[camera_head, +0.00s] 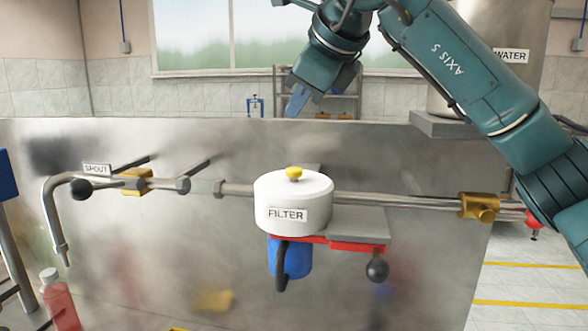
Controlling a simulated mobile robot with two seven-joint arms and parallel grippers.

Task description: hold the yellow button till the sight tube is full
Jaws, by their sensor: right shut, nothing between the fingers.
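A yellow button (293,173) stands on top of the white round filter housing (286,212), which carries a FILTER label. My right gripper (295,103) hangs from the teal arm above and behind the button in the picture, well apart from it. Its blue fingers are shut with nothing between them. I cannot make out a sight tube or its level in this view. My left gripper is not in view.
A steel pipe (390,199) runs from a brass fitting (479,207) through the filter to a bent spout (50,215). A blue bowl (291,258) and a black-knobbed lever (377,268) hang below the filter. A red bottle (58,302) stands lower left. A WATER tank (484,50) stands behind my arm.

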